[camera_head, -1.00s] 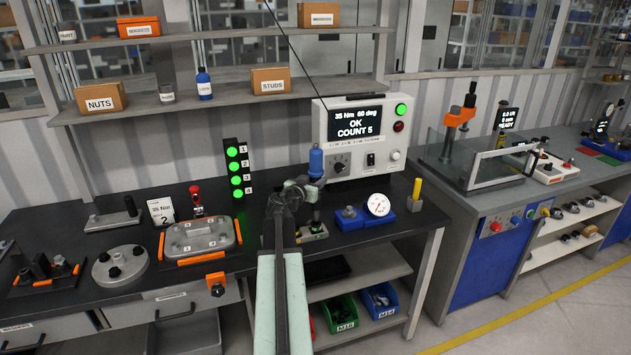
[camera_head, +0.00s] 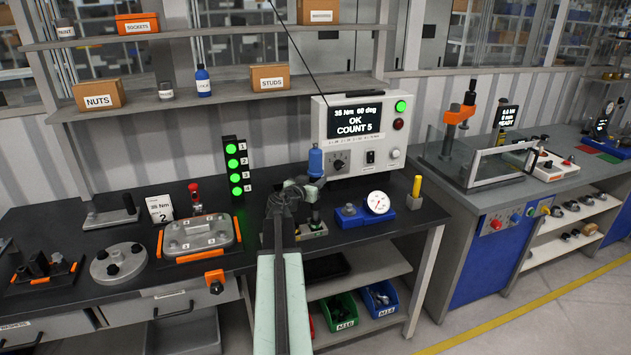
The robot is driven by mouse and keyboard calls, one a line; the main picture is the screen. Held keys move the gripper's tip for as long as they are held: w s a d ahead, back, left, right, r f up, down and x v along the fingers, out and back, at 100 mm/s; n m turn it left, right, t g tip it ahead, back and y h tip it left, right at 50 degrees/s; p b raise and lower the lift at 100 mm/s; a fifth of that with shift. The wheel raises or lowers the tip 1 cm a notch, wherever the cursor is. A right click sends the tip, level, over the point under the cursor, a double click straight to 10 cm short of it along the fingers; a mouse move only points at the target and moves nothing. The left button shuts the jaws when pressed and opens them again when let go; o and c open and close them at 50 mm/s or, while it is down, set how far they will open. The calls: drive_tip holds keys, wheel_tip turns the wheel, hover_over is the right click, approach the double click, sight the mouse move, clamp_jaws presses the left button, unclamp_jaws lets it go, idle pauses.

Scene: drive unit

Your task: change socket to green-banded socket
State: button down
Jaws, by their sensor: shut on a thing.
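My gripper (camera_head: 310,190) is at the far end of my arm, over the right part of the left bench. It is shut on an upright tool with a blue body (camera_head: 316,161), just left of the control box's front. Below it is a small socket holder (camera_head: 313,231) with dark pieces standing in it. My wrist hides part of the holder and the tool's lower end. I cannot tell whether the tool touches the holder, which socket is on it, or where a green band is.
A control box (camera_head: 355,135) reads OK, COUNT 5. A blue stand with a white dial (camera_head: 378,203) and a yellow-topped post (camera_head: 415,192) stand right of the holder. A four-light column (camera_head: 236,170) and a clamped housing (camera_head: 199,236) are to the left. A thin cable hangs overhead.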

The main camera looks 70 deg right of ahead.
drive_tip(key=shift+f+b, duration=0.3)
drive_tip(key=shift+f, duration=0.1)
drive_tip(key=shift+f+b, duration=0.65)
drive_tip(key=shift+b, duration=0.15)
drive_tip(key=shift+f, duration=0.15)
idle(0.4)
